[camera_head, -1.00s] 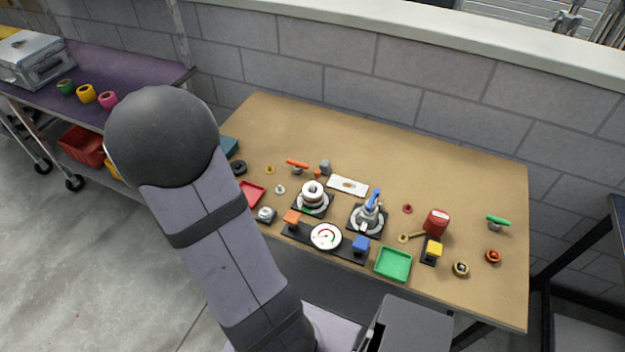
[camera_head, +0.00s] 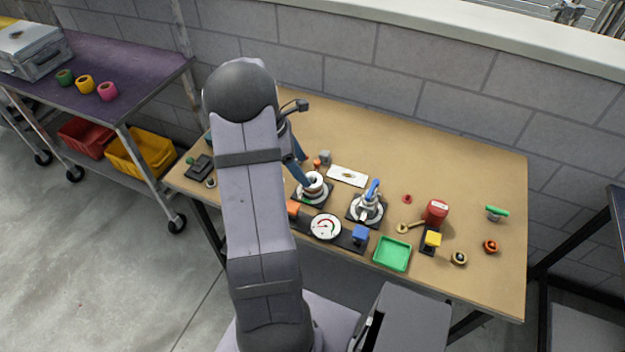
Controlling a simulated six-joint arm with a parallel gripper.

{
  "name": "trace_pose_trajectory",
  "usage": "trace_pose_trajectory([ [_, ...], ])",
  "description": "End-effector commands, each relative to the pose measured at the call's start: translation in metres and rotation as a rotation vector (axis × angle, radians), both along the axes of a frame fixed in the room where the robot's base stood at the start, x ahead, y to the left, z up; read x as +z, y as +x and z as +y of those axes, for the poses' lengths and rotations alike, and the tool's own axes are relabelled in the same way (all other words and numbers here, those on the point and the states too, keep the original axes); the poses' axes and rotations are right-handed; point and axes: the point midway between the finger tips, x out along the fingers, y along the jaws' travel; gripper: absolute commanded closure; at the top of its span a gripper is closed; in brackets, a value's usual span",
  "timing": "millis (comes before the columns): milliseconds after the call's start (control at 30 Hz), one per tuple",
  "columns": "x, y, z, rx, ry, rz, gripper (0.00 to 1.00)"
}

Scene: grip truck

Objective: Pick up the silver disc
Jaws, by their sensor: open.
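A round silver-white disc (camera_head: 315,181) tops a small stack on a dark square base in the middle-left of the table. A copper-brown band shows under it, and a wider pale round plate lies below. I take this to be the silver disc, though it is small in view. My gripper (camera_head: 303,183) points down at the left side of this stack, mostly seen from behind my arm. It is open. I cannot tell whether its fingers touch the disc or only stand beside it.
A second stand (camera_head: 367,208) with a blue-handled valve is to the right. In front are a round gauge (camera_head: 325,227), a blue block (camera_head: 360,234) and a green tray (camera_head: 392,253). A red can (camera_head: 436,212) stands farther right. The table's back right is clear.

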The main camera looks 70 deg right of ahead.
Motion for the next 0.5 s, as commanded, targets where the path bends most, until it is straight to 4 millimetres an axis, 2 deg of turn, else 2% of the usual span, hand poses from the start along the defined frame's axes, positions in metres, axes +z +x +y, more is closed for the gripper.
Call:
trace_pose_trajectory([
  [267,-0.007,-0.003,-0.002,-0.002,0.002,0.0,0.35],
  [500,-0.032,-0.011,-0.01,-0.002,0.003,0.0,0.35],
])
